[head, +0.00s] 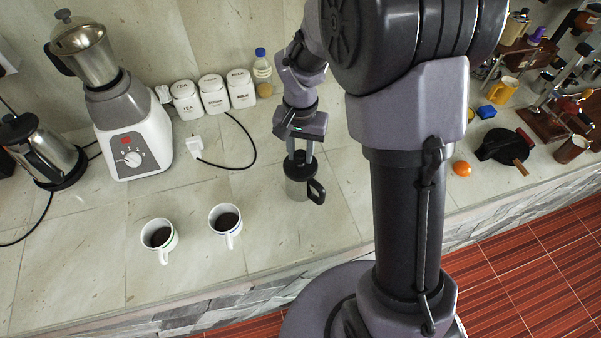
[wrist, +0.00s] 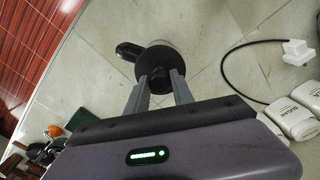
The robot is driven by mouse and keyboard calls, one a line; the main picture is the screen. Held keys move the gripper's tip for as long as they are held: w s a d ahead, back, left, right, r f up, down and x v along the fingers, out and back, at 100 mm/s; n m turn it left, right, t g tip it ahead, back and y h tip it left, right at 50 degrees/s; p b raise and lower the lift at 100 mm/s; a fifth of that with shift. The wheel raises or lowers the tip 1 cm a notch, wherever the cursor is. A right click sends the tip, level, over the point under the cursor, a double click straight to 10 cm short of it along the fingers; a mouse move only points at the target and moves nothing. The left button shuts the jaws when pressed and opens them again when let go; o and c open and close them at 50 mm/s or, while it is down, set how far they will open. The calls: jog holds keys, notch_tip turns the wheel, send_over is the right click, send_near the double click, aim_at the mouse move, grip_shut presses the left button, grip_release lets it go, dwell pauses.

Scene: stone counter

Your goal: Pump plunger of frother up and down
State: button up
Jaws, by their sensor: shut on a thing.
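The frother (head: 297,188) is a small metal jug with a black lid and a black side handle, standing upright on the counter. In the wrist view its round black lid (wrist: 160,62) and handle show at the top middle. My gripper (head: 300,160) points down from above it. Its two grey fingers are shut on the plunger knob (wrist: 157,80) over the middle of the lid. The fingers hide most of the plunger rod, so how far it is raised is hard to tell.
Two mugs of dark liquid (head: 158,235) (head: 227,220) stand to the left. White canisters (head: 213,95), a plug with a black cord (head: 195,146) and a blender (head: 138,145) are behind and left. An orange fruit (head: 462,169) lies right. Counter around the frother is clear.

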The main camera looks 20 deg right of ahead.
notch_tip(320, 180, up, 4)
jog(key=p, duration=0.2)
jog(key=shift+r+p, duration=0.15)
jog(key=shift+p, duration=0.2)
notch_tip(320, 180, down, 5)
jog(key=b, duration=0.4)
jog(key=shift+r+p, duration=2)
jog(key=shift+r, duration=0.65)
notch_tip(320, 180, down, 6)
jog(key=b, duration=0.5)
jog(key=shift+r, duration=0.15)
notch_tip(320, 180, up, 6)
jog(key=p, duration=0.4)
jog(key=shift+f+p, duration=0.25)
jog(key=shift+p, duration=0.05)
notch_tip(320, 180, down, 5)
jog(key=b, duration=0.4)
jog(key=shift+f, duration=0.1)
notch_tip(320, 180, up, 5)
jog(key=p, duration=0.3)
jog(key=shift+p, duration=0.35)
notch_tip(320, 180, down, 5)
jog(key=b, duration=0.4)
jog(key=shift+o, duration=1.2)
jog(key=shift+f, duration=0.1)
jog(key=o, duration=0.4)
jog(key=shift+r, duration=0.2)
jog(key=o, duration=0.7)
